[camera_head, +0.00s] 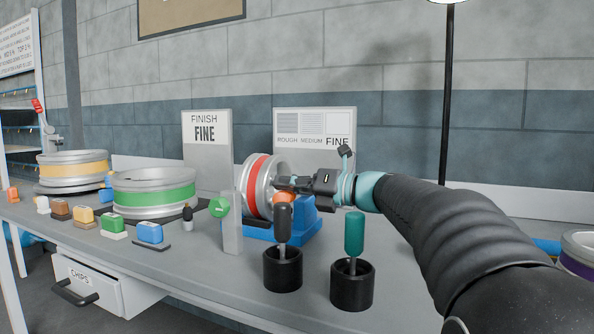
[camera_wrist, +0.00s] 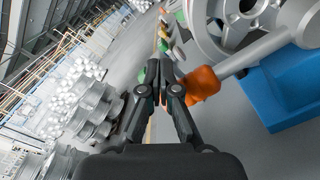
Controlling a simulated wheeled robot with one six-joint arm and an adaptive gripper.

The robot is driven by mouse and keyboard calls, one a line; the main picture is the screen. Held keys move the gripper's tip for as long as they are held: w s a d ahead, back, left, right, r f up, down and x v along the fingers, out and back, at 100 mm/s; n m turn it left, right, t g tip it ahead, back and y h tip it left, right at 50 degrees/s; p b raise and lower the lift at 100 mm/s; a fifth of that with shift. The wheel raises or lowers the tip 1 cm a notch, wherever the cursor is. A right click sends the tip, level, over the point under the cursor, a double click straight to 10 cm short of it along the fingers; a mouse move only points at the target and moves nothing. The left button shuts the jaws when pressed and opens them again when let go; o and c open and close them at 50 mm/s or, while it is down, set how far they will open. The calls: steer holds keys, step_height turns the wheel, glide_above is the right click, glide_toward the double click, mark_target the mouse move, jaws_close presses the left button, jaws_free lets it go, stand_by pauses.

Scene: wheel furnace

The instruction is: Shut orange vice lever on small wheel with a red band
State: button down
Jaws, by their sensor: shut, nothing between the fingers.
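A small wheel with a red band (camera_head: 257,186) stands upright at the blue vice (camera_head: 317,222) on the bench. The grey wheel also shows at the top right of the wrist view (camera_wrist: 284,27). The orange vice lever end (camera_wrist: 203,84) is on a grey rod beside my fingers in the wrist view; in the head view the orange lever (camera_head: 283,197) is partly hidden behind a dark-handled tool. My gripper (camera_wrist: 163,72) is shut and empty, its fingertips close to the left of the orange lever end. I cannot tell whether they touch.
Two black holders, with a dark-handled tool (camera_head: 283,222) and a green-handled tool (camera_head: 354,235), stand at the bench front. A green-banded wheel (camera_head: 153,194), a yellow-banded wheel (camera_head: 73,170) and several small blocks are left. Signs (camera_head: 207,150) stand behind. A lamp pole (camera_head: 447,95) rises behind my arm.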

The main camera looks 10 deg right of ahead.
stand_by(0.3)
steer(key=shift+r+p, duration=0.5)
steer(key=shift+p, duration=0.45)
steer(key=shift+d, duration=0.1)
steer(key=shift+p+v, duration=0.6)
steer(key=shift+v, duration=2.3)
steer(key=shift+s, duration=0.15)
